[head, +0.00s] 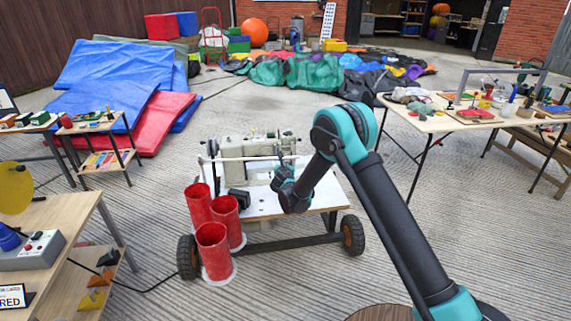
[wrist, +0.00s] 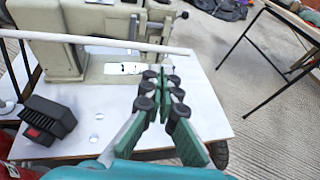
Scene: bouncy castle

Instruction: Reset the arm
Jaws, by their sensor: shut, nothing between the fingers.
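My arm, black and teal, reaches from the lower right over a low wheeled cart in the head view. My gripper (wrist: 162,80) shows in the wrist view with its green-padded fingers together at the tips and nothing held. It is above the white cart top (wrist: 205,100), in front of a beige sewing machine (wrist: 85,40). In the head view my gripper's fingertips are mostly hidden near the machine (head: 245,147). A black block-shaped item (wrist: 45,118) lies on the cart top to the left of the gripper.
Three red cylinders (head: 213,250) stand at the cart's front left. A white rod (wrist: 100,42) runs across in front of the machine. A cluttered table (head: 430,124) is at right, and a bench with a control box (head: 30,250) at left. Ribbed floor lies open behind the cart.

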